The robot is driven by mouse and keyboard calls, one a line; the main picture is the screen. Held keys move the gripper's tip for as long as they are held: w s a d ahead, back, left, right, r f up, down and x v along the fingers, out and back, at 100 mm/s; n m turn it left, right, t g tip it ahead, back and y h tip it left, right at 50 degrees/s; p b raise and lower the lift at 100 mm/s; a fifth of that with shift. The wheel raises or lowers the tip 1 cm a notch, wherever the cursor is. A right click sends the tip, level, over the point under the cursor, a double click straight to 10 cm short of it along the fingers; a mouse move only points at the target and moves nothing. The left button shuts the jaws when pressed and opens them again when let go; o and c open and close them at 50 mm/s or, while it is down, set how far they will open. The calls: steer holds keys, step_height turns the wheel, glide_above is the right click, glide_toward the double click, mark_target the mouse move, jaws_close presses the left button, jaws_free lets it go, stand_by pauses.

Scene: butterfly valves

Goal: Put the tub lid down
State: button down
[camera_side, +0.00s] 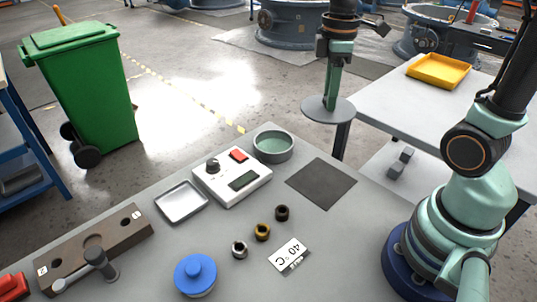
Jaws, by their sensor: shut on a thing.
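My gripper (332,92) points down and is shut on the tub lid (317,110), a flat round grey-green disc. The lid is held roughly level in the air, up and right of the tub in the picture, with nothing seen touching its underside. The fingers cover the lid's middle, so its knob or handle is hidden. The open round tub (273,147), grey-green with a paler inside, stands on the grey bench (345,250) near its far edge. A dark square mat (321,183) lies flat and bare on the bench, right of the tub.
A white device with a red button (232,183) stands beside the tub, with a metal tray (181,201) left of it. Small nuts (262,232), a "40 °C" card (290,256) and a blue-lidded pot (195,275) sit nearer. A white table with a yellow tray (439,71) is behind right.

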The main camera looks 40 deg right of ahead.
mark_target(321, 181)
steer(key=shift+s+f, duration=0.45)
steer(key=shift+s, duration=0.2)
step_height(321, 181, down, 20)
steer(key=shift+r, duration=0.1)
steer(key=c, duration=0.6)
jaws_free()
steer(key=shift+o, duration=0.2)
